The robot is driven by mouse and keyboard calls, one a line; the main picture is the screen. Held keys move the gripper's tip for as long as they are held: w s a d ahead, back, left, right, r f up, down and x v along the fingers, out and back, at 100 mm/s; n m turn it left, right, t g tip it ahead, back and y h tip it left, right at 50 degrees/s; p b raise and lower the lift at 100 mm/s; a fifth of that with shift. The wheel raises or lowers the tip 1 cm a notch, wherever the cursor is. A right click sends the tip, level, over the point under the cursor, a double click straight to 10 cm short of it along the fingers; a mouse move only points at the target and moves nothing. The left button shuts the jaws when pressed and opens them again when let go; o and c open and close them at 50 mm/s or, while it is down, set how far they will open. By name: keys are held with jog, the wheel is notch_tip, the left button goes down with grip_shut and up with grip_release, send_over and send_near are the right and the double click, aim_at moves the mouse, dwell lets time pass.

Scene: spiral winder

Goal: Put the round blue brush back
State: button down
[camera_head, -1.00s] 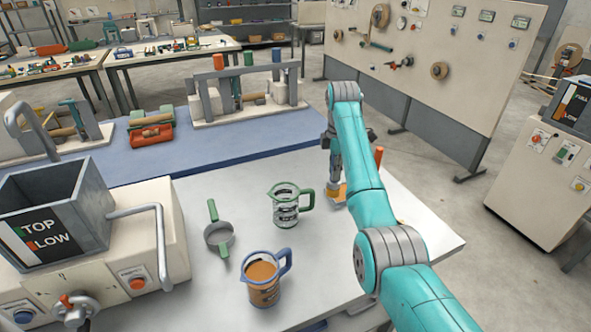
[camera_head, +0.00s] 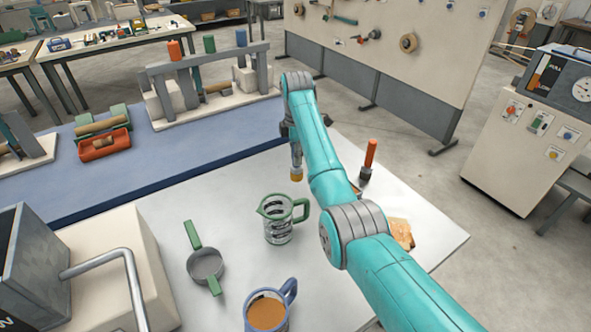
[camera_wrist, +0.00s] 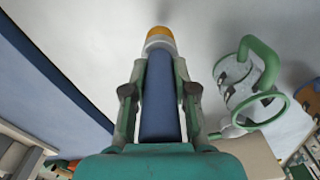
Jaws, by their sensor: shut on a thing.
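The round blue brush (camera_wrist: 160,100) has a blue handle, a pale metal collar and a yellow-orange tip. My gripper (camera_wrist: 160,92) is shut on its handle, with one finger on each side in the wrist view. In the head view the brush (camera_head: 296,172) hangs tip down, apparently above the white table, behind the green-handled jug. My gripper (camera_head: 291,132) is partly hidden there by my own arm. A brush with an orange handle (camera_head: 370,153) stands upright to the right of my arm. What holds it up is not clear.
The glass jug (camera_head: 278,222), a green-handled strainer (camera_head: 206,265) and a blue-handled mug of brown liquid (camera_head: 267,312) stand on the white table (camera_head: 160,215). A tan piece (camera_head: 401,233) lies right of my arm. A blue mat (camera_head: 190,150) lies behind.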

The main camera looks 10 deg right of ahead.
aim_at(296, 168)
jog(key=shift+f, duration=2.6)
jog(key=c, duration=0.9)
grip_release()
jog(key=shift+f, duration=0.1)
